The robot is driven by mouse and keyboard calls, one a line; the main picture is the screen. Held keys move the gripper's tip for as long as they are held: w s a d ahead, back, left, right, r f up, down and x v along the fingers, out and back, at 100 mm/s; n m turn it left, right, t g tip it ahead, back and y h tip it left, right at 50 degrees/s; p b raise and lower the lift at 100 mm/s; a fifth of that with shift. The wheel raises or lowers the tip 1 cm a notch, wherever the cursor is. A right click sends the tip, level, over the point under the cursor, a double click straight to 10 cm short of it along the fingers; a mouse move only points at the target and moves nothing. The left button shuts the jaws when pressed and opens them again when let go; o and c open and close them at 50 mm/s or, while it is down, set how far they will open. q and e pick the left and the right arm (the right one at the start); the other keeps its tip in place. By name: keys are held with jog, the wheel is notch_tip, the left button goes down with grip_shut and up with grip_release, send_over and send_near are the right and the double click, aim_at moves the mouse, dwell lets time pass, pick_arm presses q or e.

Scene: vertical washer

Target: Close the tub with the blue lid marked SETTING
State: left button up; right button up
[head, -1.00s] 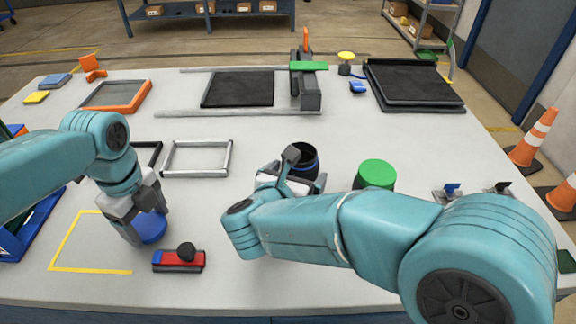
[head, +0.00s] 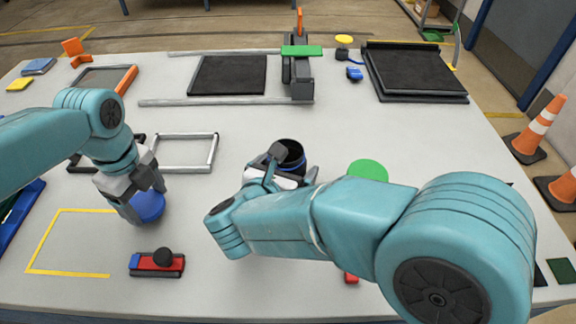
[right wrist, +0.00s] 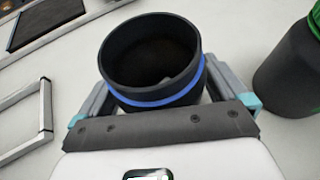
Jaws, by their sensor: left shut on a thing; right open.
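The blue lid (head: 148,206) is under my left gripper (head: 148,204), which is shut on it, right of the yellow outline. No marking on the lid can be read. The dark open-topped tub (head: 291,158) has a blue band and stands upright near the middle of the table. In the right wrist view the tub (right wrist: 150,65) is open, with a dark inside. My right gripper (right wrist: 165,105) is open, with one finger on each side of the tub; contact cannot be told.
A green-topped dark tub (head: 368,171) stands right of the open tub, and also shows in the right wrist view (right wrist: 295,75). A red and blue block with a black knob (head: 157,263) lies in front of the lid. A grey frame (head: 186,152) lies behind.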

pick_arm(q)
jog(key=shift+s, duration=0.15)
pick_arm(e)
jog(key=shift+s, duration=0.15)
jog(key=c, duration=1.1)
pick_arm(q)
jog(key=shift+r, duration=0.1)
pick_arm(e)
jog(key=shift+r, duration=0.2)
